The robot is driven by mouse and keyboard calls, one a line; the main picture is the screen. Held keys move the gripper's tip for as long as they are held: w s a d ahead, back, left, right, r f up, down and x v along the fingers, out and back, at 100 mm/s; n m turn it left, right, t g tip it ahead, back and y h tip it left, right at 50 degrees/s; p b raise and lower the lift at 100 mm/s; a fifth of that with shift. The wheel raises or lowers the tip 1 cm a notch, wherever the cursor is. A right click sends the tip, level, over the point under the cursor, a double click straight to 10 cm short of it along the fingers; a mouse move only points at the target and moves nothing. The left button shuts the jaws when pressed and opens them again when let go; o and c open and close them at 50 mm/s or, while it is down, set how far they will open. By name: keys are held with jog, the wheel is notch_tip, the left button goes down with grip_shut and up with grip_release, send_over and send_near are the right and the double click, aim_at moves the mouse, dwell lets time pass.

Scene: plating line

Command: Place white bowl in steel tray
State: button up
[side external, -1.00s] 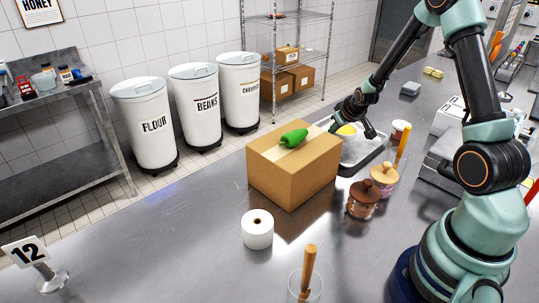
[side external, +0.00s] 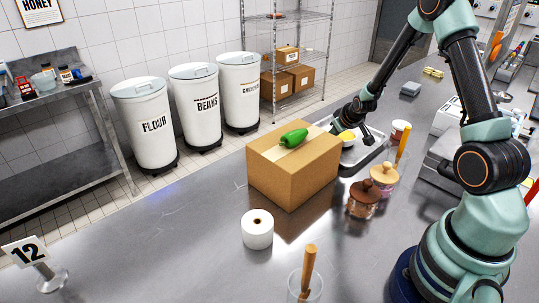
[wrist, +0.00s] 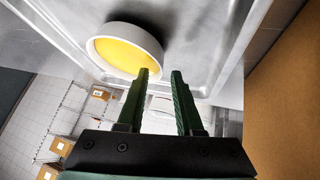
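The white bowl (wrist: 94,48) has a yellow inside. In the wrist view it sits within the steel tray (wrist: 204,72), near the tray's left wall, and looks slightly tilted. In the side view the bowl (side external: 348,144) is partly hidden by the cardboard box and my gripper; the tray (side external: 371,158) shows behind the box. My gripper (wrist: 161,73) is open, with a clear gap between its green fingers. The left fingertip overlaps the bowl's lower rim in the picture; I cannot tell whether it touches. In the side view my gripper (side external: 358,128) is over the tray.
A cardboard box (side external: 291,172) with a green pepper (side external: 293,138) on top stands in front of the tray. Wooden-lidded jars (side external: 363,199) stand to the right of the box. A white roll (side external: 257,229) stands nearer.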

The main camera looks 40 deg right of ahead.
jog(key=v, duration=1.2)
jog(key=shift+n+y, duration=0.5)
jog(key=shift+y, duration=0.4)
jog(key=a+r, duration=0.2)
jog(key=a, duration=0.1)
jog(key=a+r, duration=0.3)
jog(key=a, duration=0.1)
jog(key=s+a+r, duration=0.1)
jog(key=a+r, duration=0.1)
jog(key=a, duration=0.2)
jog(key=shift+s+r, duration=0.1)
jog(key=shift+r, duration=0.25)
jog(key=s+a+r+y, duration=0.1)
jog(key=s+a+r, duration=0.1)
jog(key=s+a, duration=0.2)
jog(key=s+a+r+n+g, duration=0.1)
jog(key=s+a+r, duration=0.2)
jog(key=a, duration=0.3)
jog(key=shift+s+a+y, duration=0.35)
jog(key=shift+s+y, duration=0.05)
jog(key=shift+s, duration=0.3)
